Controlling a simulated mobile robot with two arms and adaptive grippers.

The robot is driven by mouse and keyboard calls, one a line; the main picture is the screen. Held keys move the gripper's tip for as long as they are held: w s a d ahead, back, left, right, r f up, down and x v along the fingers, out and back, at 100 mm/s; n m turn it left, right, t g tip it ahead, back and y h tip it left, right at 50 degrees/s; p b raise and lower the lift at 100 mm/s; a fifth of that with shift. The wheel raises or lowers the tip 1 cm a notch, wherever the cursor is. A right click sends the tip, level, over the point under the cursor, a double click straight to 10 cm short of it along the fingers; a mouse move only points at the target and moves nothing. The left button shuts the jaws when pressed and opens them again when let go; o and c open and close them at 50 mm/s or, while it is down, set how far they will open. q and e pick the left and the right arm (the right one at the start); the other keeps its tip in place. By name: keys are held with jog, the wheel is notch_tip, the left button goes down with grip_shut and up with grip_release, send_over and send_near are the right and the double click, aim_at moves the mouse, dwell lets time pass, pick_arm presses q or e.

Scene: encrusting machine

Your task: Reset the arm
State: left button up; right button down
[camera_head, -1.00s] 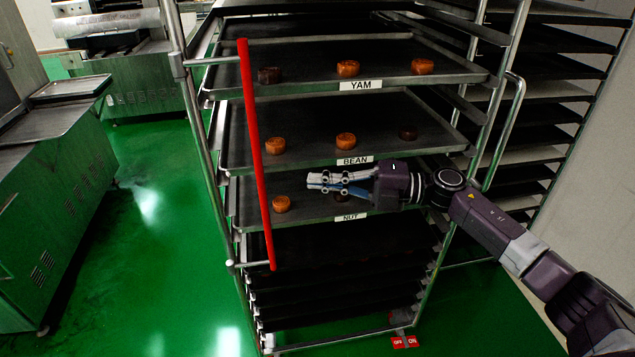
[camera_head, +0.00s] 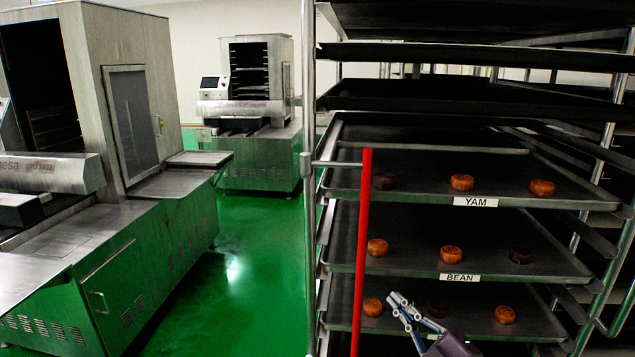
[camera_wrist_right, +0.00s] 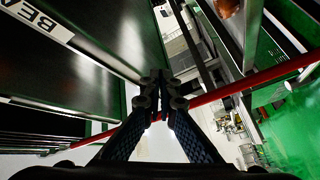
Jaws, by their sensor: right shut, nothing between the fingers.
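My right gripper (camera_head: 402,308) is at the bottom of the head view, in front of the lower tray (camera_head: 545,322) of the rack. Its fingers are together and hold nothing; in the right wrist view the closed fingertips (camera_wrist_right: 157,82) show near the middle. The red bar (camera_head: 362,250) stands upright to the left of the gripper, and in the right wrist view it (camera_wrist_right: 215,95) crosses behind the fingertips. My left gripper is in neither view.
The rack's YAM tray (camera_head: 420,197) and BEAN tray (camera_head: 400,266) each hold several orange and dark cakes. The rack post (camera_head: 308,190) stands left of the red bar. Steel machines (camera_head: 150,240) stand at the left, with open green floor (camera_head: 255,280) between.

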jog(key=s+d+f+m+g+h, duration=0.2)
jog(key=s+f+m+g+h, duration=0.15)
jog(key=s+f+m, duration=0.35)
jog(key=s+d+f+m+g+h, duration=0.25)
jog(key=s+f+m+h, duration=0.2)
jog(key=s+f, duration=0.4)
jog(key=s+a+f+m+g, duration=0.1)
jog(key=s+f+g, duration=0.3)
jog(key=s, duration=0.7)
jog(key=s+a+f+m+g, duration=0.15)
jog(key=s+f+g, duration=0.25)
jog(key=s, duration=0.6)
notch_tip(320, 180, down, 26)
jog(key=s+d+g, duration=0.1)
jog(key=s, duration=0.1)
jog(key=s+d+f+g, duration=0.1)
jog(key=s+d+f, duration=0.2)
jog(key=s+f, duration=1.3)
jog(key=shift+s+f+g+h+p, duration=0.2)
jog(key=shift+s+g+h+p, duration=0.1)
jog(key=shift+s, duration=0.15)
